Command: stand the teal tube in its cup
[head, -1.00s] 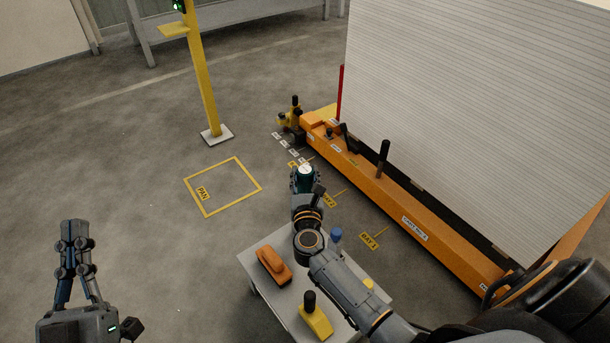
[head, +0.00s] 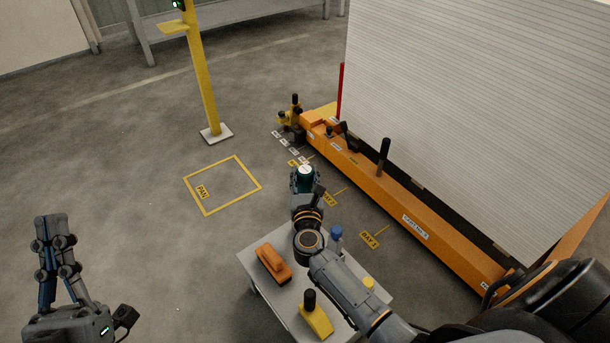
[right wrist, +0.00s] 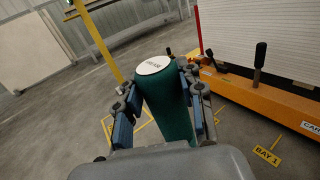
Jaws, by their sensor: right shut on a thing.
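The teal tube (right wrist: 165,100) is dark teal with a white, lettered top. It stands close to upright between the fingers of my right gripper (right wrist: 163,98), which is shut on it. In the head view the tube (head: 305,180) shows at the end of my right arm, beyond the small grey table, and its lower part is hidden. I cannot pick out the tube's cup in either view. My left gripper (head: 52,222) is at the lower left of the head view, over bare floor, empty, with its fingertips together.
A grey table (head: 262,246) holds an orange block (head: 273,263) and a yellow block (head: 317,320) with a black knob. An orange base beam (head: 430,232) with upright black handles runs along the right. A yellow post (head: 203,85) stands behind. The floor at left is clear.

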